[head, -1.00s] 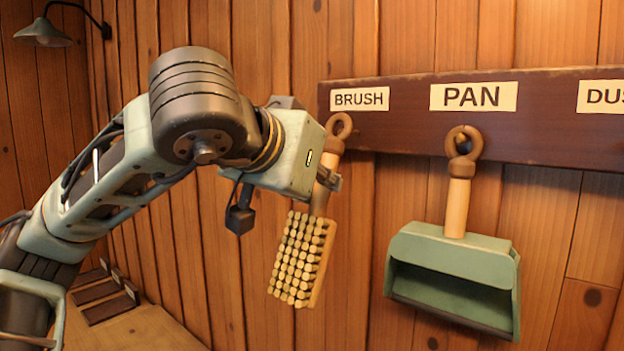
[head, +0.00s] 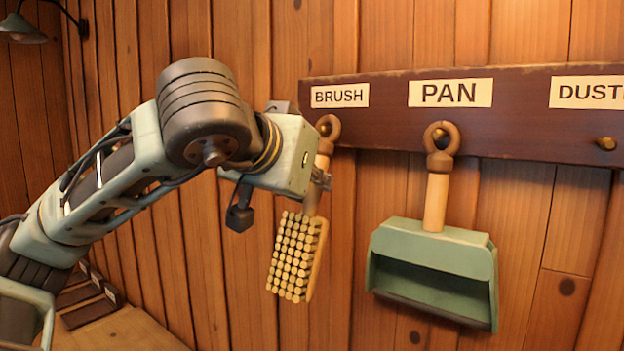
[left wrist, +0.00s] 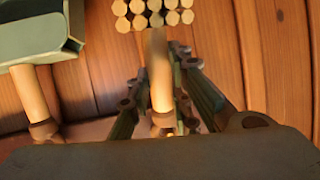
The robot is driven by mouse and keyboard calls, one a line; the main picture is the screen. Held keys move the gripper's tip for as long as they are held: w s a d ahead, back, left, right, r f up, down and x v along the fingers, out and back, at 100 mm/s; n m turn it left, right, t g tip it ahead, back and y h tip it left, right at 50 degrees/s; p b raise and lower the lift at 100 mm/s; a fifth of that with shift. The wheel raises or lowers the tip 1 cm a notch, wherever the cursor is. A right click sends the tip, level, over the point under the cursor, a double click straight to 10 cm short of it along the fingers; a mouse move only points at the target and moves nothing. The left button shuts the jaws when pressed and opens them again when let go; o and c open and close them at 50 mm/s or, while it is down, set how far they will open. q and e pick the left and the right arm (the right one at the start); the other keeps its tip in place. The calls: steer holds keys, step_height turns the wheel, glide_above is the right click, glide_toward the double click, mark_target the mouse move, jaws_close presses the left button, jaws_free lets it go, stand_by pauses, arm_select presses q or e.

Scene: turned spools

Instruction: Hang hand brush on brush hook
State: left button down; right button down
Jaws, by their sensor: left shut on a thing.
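The hand brush (head: 297,256) hangs bristle block down, with a wooden handle and a ring (head: 328,127) at its top. My left gripper (head: 319,184) is shut on the handle, just above the block. In the left wrist view the fingers (left wrist: 160,108) flank the handle (left wrist: 160,75), with bristles (left wrist: 150,14) beyond. The ring is in front of the dark rail (head: 390,105), just under the BRUSH label (head: 340,95). The brush hook is hidden behind the ring, and I cannot tell whether the ring is around it. My right gripper is not in view.
A green dustpan (head: 432,270) hangs by its ring under the PAN label (head: 450,93), right of the brush. It also shows in the left wrist view (left wrist: 35,35). A bare peg (head: 606,144) sits under a partly cut-off label at right. A plank wall stands behind.

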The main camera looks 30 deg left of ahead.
arm_select(q)
steer(key=shift+w, duration=0.1)
steer(key=c, duration=1.6)
jaws_free()
steer(key=shift+o, duration=0.3)
steer(key=v, duration=1.2)
